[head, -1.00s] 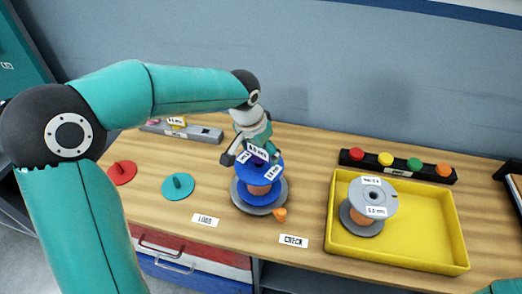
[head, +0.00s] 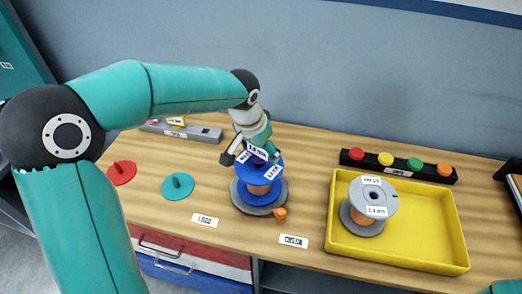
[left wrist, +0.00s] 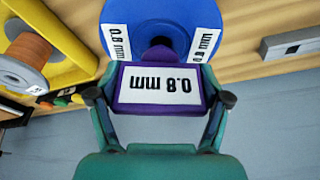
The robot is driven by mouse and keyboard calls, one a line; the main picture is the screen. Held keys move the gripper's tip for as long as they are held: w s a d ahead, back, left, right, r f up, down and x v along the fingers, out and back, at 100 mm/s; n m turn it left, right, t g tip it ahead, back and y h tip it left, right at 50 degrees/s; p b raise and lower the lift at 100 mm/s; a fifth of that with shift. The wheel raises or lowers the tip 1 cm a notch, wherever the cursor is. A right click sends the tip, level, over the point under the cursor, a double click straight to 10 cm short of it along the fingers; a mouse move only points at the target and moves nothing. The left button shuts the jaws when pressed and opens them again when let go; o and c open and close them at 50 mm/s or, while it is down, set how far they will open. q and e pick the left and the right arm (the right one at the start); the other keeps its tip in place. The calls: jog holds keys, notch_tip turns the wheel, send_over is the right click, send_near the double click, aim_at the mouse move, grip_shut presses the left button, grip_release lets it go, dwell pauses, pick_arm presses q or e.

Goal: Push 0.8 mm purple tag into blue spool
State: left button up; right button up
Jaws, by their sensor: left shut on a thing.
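The blue spool (head: 270,170) stands upright on a grey round base (head: 262,207) at the LOAD label (head: 205,220). My left gripper (head: 252,150) is over the spool's back left side, shut on the purple tag (head: 257,158). In the left wrist view the tag (left wrist: 121,98) sits between both fingers, its 0.8 mm face toward the camera. Its tab overlaps the blue flange near the hub; I cannot tell how deep it sits.
A yellow tray (head: 447,262) holds a grey spool (head: 372,195) at the right. A black strip (head: 447,178) with several coloured knobs lies behind it. Red (head: 121,172) and teal (head: 177,187) discs lie at left. A small orange piece (head: 281,214) is by the base.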

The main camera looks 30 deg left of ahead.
pick_arm(q)
jog(key=shift+f, duration=0.1)
jog(key=shift+f+b, duration=0.95)
jog(key=shift+f, duration=0.05)
jog(key=shift+f, duration=0.1)
dwell(0.5)
jog(key=o, duration=0.9)
jog(key=shift+o, duration=0.2)
jog(key=v, duration=1.2)
